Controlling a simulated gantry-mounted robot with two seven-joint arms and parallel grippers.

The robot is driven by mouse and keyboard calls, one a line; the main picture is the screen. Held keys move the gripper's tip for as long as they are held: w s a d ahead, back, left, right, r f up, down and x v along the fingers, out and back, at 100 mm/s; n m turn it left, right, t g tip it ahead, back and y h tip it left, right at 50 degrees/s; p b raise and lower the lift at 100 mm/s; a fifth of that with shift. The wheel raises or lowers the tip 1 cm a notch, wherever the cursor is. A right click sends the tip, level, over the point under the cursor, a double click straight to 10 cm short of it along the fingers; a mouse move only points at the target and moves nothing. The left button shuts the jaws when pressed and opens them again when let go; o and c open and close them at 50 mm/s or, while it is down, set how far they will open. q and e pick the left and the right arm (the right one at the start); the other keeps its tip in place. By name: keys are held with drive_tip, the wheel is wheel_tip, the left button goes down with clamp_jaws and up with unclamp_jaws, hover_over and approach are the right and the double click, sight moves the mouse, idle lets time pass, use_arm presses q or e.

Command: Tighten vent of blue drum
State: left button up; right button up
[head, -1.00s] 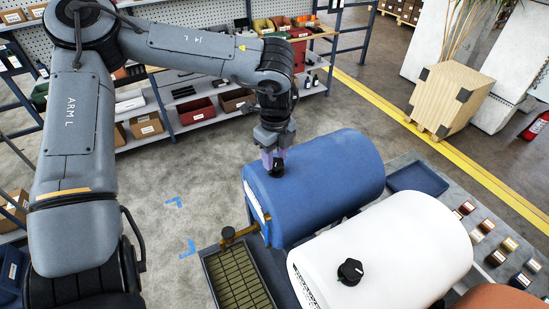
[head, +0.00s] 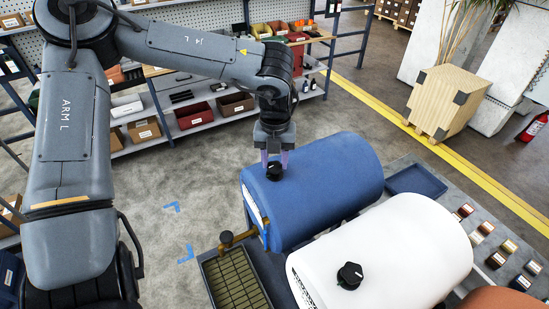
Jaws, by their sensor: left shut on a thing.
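The blue drum (head: 325,190) lies on its side on the grey trolley. Its vent is a small black knob (head: 274,172) on top of the drum, near its left end. My left gripper (head: 275,163) points down from above with its purple fingers at the vent. It is shut on the vent knob. A brass tap (head: 232,238) sticks out of the drum's left end, low down. My right gripper is not in view.
A white drum (head: 385,255) with a black vent (head: 349,275) lies right beside the blue one. A slatted drip tray (head: 236,280) sits below the tap. A blue tray (head: 416,181) and several small jars stand on the trolley at the right. Shelves stand behind.

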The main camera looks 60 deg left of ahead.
sight(275, 163)
use_arm(q)
drive_tip(key=shift+d+m, duration=0.1)
drive_tip(key=shift+m, duration=0.3)
drive_tip(key=o, duration=1.1)
drive_tip(key=shift+c, duration=0.2)
drive_tip(key=shift+r, duration=0.5)
wheel_tip(275, 163, up, 10)
drive_tip(key=b, duration=0.1)
drive_tip(key=shift+b, duration=0.4)
drive_tip(key=shift+f, duration=0.15)
